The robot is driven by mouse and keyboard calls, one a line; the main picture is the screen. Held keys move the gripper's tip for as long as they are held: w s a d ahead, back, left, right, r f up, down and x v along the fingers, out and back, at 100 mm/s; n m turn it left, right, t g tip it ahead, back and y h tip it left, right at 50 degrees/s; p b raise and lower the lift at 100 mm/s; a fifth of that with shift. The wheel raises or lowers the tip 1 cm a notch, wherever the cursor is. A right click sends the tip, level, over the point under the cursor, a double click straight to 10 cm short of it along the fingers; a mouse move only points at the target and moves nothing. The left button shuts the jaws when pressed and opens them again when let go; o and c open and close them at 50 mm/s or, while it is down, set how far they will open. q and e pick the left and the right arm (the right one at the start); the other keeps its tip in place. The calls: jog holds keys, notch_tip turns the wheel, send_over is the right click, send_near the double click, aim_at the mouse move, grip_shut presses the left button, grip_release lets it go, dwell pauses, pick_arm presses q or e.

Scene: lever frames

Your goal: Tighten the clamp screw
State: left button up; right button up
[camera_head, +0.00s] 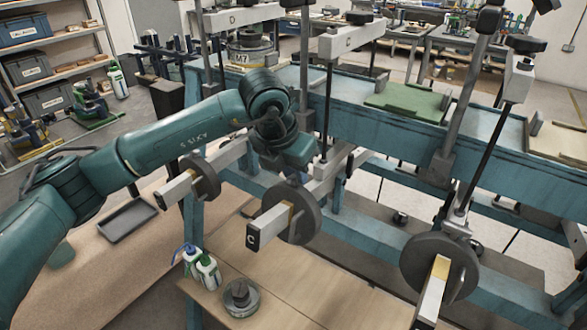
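My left arm reaches in from the left, and its wrist and gripper (302,152) are among the lever frames, close to the upright rod of the frame marked C. The fingers are not clearly visible, so their opening cannot be told. Black knobs that look like clamp screws sit on the upper beams: one on the C beam (360,17) and one at the right (526,43). The gripper is below the C knob and apart from it. The lower C lever (252,237) carries a dark round weight (291,212). My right gripper is not in view.
A blue steel frame (390,132) runs across the middle, with a green tray (408,101) on it. More weighted levers stand at left (203,177) and right (438,265). Bottles (207,271) and a dark weight (241,297) stand on the wooden bench. Shelves are at the left.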

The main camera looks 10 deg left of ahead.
pick_arm(q)
grip_shut()
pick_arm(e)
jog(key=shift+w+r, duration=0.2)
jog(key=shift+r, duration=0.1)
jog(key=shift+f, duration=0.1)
